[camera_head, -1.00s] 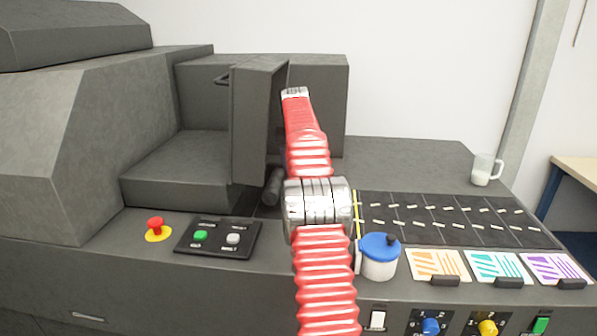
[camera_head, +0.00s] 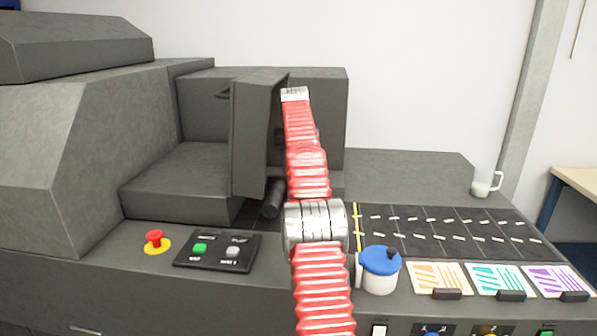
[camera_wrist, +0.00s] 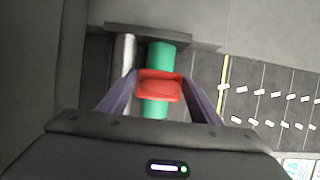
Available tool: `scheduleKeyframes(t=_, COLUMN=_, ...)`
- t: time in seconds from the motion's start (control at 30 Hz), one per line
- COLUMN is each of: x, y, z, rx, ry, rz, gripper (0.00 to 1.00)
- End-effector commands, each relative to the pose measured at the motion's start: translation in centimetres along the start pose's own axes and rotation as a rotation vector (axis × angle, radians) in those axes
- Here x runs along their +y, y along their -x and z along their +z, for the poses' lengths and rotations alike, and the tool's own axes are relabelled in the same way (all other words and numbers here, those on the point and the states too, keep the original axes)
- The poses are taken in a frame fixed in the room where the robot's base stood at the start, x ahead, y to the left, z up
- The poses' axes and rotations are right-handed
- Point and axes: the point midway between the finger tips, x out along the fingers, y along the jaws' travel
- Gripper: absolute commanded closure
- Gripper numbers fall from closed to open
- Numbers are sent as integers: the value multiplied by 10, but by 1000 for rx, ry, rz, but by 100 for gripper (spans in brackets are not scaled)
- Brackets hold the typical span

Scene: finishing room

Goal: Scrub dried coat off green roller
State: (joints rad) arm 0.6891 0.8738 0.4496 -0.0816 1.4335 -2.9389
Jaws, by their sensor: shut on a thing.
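The green roller (camera_wrist: 160,55) lies in the machine's slot in the wrist view, running up and down the picture. Its green surface shows above and below a red block (camera_wrist: 159,86). My gripper (camera_wrist: 160,88) is shut on this block, one dark finger on each side. The block lies over the middle of the roller; I cannot tell whether it touches. No dried coat can be made out on the visible green parts. In the head view, my red arm hides the roller, and the gripper and block do not show.
A dark upright flap (camera_head: 257,135) stands close left of my arm. A lidded pot (camera_head: 380,270) stands to the right, near colour cards (camera_head: 438,277). A red stop button (camera_head: 155,240) is at front left. A mug (camera_head: 485,182) stands at far right.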

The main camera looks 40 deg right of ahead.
Motion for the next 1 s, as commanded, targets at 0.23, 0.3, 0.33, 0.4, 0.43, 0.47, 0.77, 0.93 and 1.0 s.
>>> scheduleKeyframes(t=0.23, x=0, y=10, z=4, rx=-2, ry=0, rz=1, gripper=60)
scheduleKeyframes(t=0.3, x=0, y=13, z=5, rx=-2, ry=0, rz=1, gripper=60)
scheduleKeyframes(t=0.33, x=0, y=14, z=5, rx=-2, ry=0, rz=1, gripper=60)
scheduleKeyframes(t=0.4, x=0, y=16, z=5, rx=-2, ry=0, rz=1, gripper=60)
scheduleKeyframes(t=0.43, x=0, y=17, z=5, rx=-2, ry=0, rz=1, gripper=60)
scheduleKeyframes(t=0.47, x=0, y=17, z=4, rx=-1, ry=0, rz=1, gripper=60)
scheduleKeyframes(t=0.77, x=-1, y=18, z=4, rx=-1, ry=0, rz=1, gripper=60)
scheduleKeyframes(t=0.93, x=-1, y=18, z=4, rx=-1, ry=0, rz=1, gripper=60)
scheduleKeyframes(t=1.0, x=-1, y=18, z=4, rx=-1, ry=0, rz=1, gripper=60)
